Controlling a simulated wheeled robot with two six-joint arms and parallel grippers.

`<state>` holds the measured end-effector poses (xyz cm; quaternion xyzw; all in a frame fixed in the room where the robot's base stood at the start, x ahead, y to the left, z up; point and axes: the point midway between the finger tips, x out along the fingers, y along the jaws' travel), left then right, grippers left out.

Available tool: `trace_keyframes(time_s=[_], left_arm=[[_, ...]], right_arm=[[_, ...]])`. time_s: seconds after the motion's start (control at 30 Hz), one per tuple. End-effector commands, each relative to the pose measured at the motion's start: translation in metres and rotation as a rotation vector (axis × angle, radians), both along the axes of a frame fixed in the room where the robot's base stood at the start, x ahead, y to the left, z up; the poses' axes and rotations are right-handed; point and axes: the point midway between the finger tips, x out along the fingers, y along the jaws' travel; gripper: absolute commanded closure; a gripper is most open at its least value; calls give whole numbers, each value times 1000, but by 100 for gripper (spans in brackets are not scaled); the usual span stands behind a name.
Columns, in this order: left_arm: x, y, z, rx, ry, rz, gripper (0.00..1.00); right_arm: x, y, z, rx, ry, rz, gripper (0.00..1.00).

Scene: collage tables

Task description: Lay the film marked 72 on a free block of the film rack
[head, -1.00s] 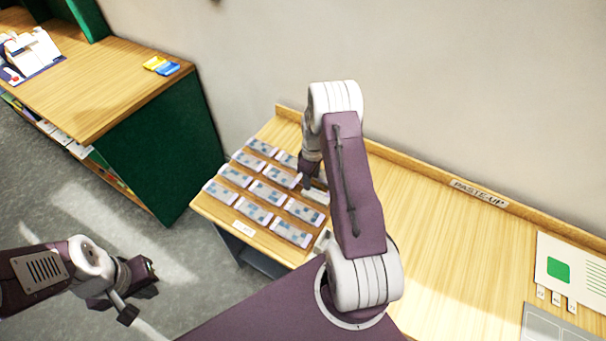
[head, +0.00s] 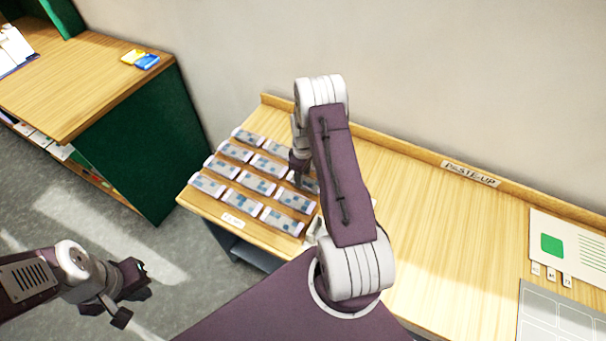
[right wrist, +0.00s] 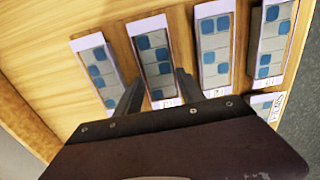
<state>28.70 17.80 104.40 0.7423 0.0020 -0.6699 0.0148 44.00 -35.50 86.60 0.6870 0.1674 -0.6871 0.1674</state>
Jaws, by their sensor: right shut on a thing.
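My right gripper (right wrist: 157,92) is shut on a pale film strip (right wrist: 153,50) with blue squares, between its two fingers in the right wrist view. The printing at its end is too small to read, so I cannot tell whether it is the film marked 72. Similar strips lie beside it, one to the left (right wrist: 97,70) and others to the right (right wrist: 214,45). In the head view, rows of films (head: 207,184) lie on the wooden table at the back, and my right arm hides part of them. My left gripper (head: 130,297) is open and empty above the floor.
The table has a raised back edge with a PASTE-UP sign (head: 470,173). A white sheet with a green square (head: 551,245) and a grey gridded board (head: 560,318) lie at right. A green-sided shelf unit (head: 140,140) stands left, beyond a floor gap. The table's middle is clear.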

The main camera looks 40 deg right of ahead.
Motion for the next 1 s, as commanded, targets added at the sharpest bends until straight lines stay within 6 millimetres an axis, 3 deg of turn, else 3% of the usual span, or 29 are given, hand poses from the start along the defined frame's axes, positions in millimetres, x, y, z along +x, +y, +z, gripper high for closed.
trace_keyframes(time_s=[0.1,0.13,0.2,0.57,0.9,1.0], left_arm=[[0,0,1,0,0,0,100],[0,0,1,0,0,0,100],[0,0,1,0,0,0,100],[0,0,0,0,0,0,100],[0,0,-12,0,0,0,100],[0,0,-13,0,0,0,100]], right_arm=[[0,0,1,0,0,0,92],[0,0,1,0,0,0,48],[0,0,1,0,0,0,29],[1,0,5,-1,-2,0,28],[1,-1,73,-2,-5,0,28],[1,0,85,-1,-3,0,28]])
